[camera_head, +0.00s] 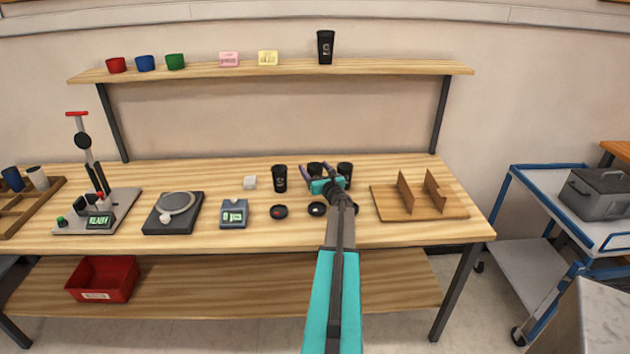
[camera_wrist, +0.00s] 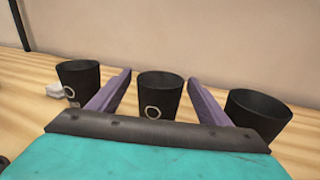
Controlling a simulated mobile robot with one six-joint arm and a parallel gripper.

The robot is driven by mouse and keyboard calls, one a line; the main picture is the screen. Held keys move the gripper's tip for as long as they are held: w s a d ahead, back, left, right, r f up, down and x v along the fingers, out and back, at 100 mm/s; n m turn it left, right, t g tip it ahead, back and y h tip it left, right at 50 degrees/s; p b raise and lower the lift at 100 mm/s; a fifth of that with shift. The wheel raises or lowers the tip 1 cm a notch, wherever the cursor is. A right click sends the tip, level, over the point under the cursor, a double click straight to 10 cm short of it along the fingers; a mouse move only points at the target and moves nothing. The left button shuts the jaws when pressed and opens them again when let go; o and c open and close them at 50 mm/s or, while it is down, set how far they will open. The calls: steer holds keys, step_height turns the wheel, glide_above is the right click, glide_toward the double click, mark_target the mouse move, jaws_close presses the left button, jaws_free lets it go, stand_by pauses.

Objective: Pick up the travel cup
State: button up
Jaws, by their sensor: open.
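Three black cups stand upright in a row on the wooden bench: a left cup (camera_head: 279,178), a middle cup (camera_head: 314,167) and a right cup (camera_head: 345,172). My gripper (camera_head: 317,172) is open, and its purple fingers partly hide the middle cup. In the wrist view, the middle cup (camera_wrist: 159,94) with a pale ring mark shows between the open fingers (camera_wrist: 160,79); contact cannot be told. The left cup (camera_wrist: 78,82) and the right cup (camera_wrist: 258,112) stand outside the fingers. Another black cup (camera_head: 325,47) with a pale mark stands on the upper shelf.
Dark round lids (camera_head: 279,211) lie in front of the cups. A small white block (camera_head: 250,182) is left of them, with a teal-grey scale (camera_head: 233,213) nearby. A wooden divider stand (camera_head: 420,205) is to the right. The shelf (camera_head: 200,74) hangs above.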

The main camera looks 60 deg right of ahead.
steer(key=c, duration=0.8)
steer(key=shift+r, duration=0.1)
steer(key=shift+r, duration=0.35)
steer(key=s+a+r+b, duration=0.2)
steer(key=s+a, duration=0.2)
steer(key=s, duration=0.3)
steer(key=s+a+r+b, duration=0.2)
steer(key=s+a, duration=0.2)
steer(key=s, duration=0.2)
steer(key=shift+s, duration=0.4)
steer(key=shift+a, duration=0.1)
